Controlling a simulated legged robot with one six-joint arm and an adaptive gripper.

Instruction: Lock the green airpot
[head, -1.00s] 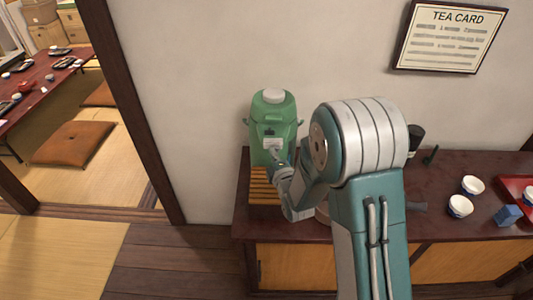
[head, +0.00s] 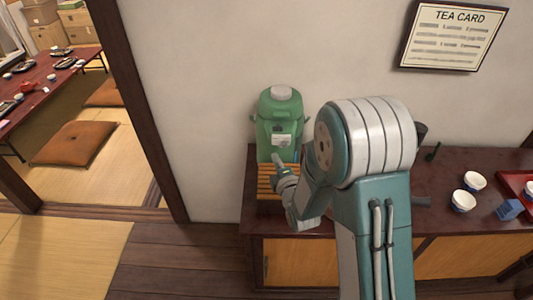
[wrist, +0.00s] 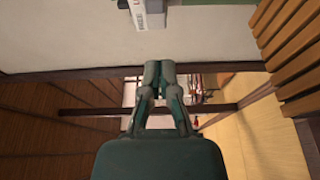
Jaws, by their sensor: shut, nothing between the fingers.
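The green airpot (head: 279,108) stands upright on a slatted wooden stand at the left end of the dark cabinet. It has a pale round cap, a white label on its front and small dark lugs at its sides. My gripper (head: 278,158) is low in front of the airpot, apart from it as far as I can tell. In the wrist view the fingertips of my gripper (wrist: 159,70) are together and empty. Part of the airpot's labelled front (wrist: 150,12) shows at that view's top edge. Whether the airpot is locked cannot be made out.
The slatted stand (wrist: 291,45) shows at the wrist view's right. Along the cabinet (head: 450,165) to the right stand white-and-blue bowls (head: 463,201), a blue block (head: 510,209) and a red tray (head: 511,179). A tea card (head: 455,35) hangs on the wall behind. A doorway post (head: 142,100) is left.

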